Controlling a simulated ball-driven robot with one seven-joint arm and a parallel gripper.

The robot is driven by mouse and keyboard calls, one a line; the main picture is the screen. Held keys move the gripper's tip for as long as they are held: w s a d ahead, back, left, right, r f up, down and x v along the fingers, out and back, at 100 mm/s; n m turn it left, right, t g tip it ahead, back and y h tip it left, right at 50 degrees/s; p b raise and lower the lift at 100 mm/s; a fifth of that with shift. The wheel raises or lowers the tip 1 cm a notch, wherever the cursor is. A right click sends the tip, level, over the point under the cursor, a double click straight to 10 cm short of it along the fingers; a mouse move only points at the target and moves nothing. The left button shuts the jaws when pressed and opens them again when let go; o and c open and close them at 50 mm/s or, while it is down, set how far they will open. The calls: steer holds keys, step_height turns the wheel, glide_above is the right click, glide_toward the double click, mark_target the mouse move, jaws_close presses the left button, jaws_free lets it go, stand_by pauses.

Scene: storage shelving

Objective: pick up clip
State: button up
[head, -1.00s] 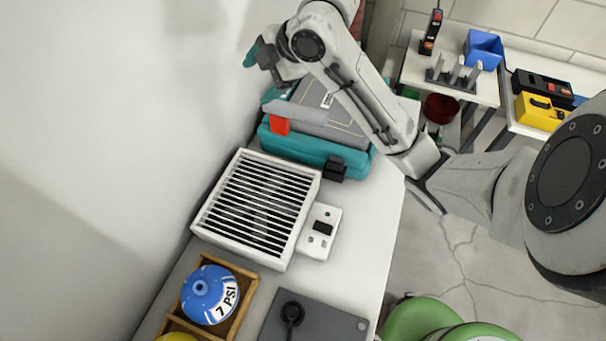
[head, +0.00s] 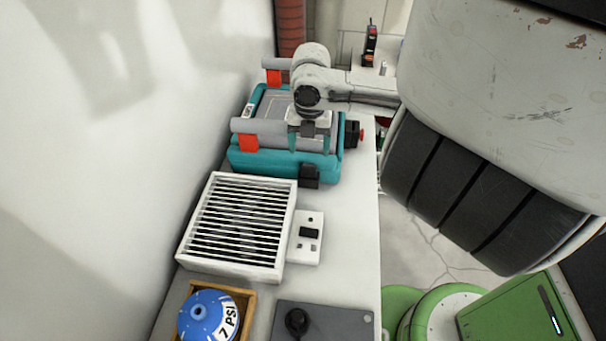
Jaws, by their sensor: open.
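I cannot tell whether the fingers touch the case. I cannot make out a separate clip for certain; anything between or under the fingers is too small or hidden by my gripper. The case has orange-red latches, one at the front (head: 248,143) and one at the back (head: 274,77). A small black block (head: 310,176) sits at its front right corner.
A white slatted unit (head: 283,268) with a switch panel (head: 307,238) lies in front of the case. Nearer are a blue ball (head: 200,318) in a wooden box (head: 247,303) and a dark grey plate (head: 350,320). A wall bounds the left.

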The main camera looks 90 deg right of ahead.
mark_target(308, 168)
step_height(308, 168, down, 9)
steer(key=shift+a+f+p, duration=0.15)
steer(key=shift+p, duration=0.15)
steer(key=shift+c, duration=0.2)
steer(key=c, duration=1)
